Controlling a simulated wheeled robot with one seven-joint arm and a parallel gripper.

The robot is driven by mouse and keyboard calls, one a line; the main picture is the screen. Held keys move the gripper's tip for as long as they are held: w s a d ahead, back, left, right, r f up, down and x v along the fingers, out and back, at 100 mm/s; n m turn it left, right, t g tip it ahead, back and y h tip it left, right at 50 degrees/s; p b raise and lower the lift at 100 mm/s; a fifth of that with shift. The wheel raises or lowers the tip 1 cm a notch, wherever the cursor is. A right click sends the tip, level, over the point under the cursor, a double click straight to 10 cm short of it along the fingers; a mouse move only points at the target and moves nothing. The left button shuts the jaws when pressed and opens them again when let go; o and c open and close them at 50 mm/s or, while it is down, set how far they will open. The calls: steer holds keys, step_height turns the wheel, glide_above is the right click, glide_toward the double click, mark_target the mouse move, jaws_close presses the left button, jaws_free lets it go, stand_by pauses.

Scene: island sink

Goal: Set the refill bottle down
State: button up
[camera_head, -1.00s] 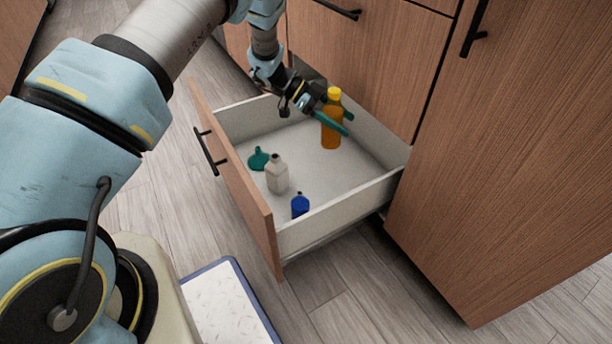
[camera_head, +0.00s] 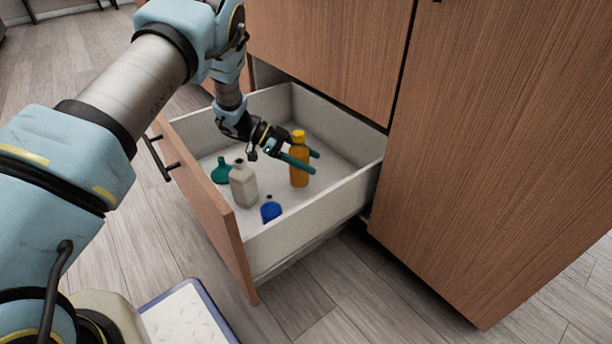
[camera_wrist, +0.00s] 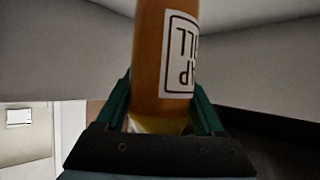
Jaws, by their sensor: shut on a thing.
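The refill bottle (camera_head: 299,166) is orange with a yellow cap and stands upright inside the open drawer, towards its right rear. My gripper (camera_head: 304,160) has its green fingers around the bottle's body and is shut on it. In the wrist view the bottle (camera_wrist: 150,60) fills the space between the two fingers (camera_wrist: 163,105), and part of its white label shows. The bottle's base looks close to or on the drawer floor; I cannot tell whether it touches.
The open drawer (camera_head: 340,203) also holds a grey-white bottle (camera_head: 243,187), a green funnel-like item (camera_head: 221,172) and a small blue bottle (camera_head: 271,210). A tall wooden cabinet (camera_head: 490,150) stands at the right. Drawer floor is clear around the refill bottle.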

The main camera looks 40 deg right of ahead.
step_height(320, 180, down, 4)
steer(key=shift+f+b, duration=0.15)
steer(key=shift+b, duration=0.8)
steer(key=o, duration=1.5)
steer(key=shift+w+a+r, duration=0.1)
steer(key=shift+w+r, duration=0.05)
steer(key=shift+r, duration=0.1)
steer(key=shift+p+v, duration=2.7)
steer(key=shift+v, duration=3.1)
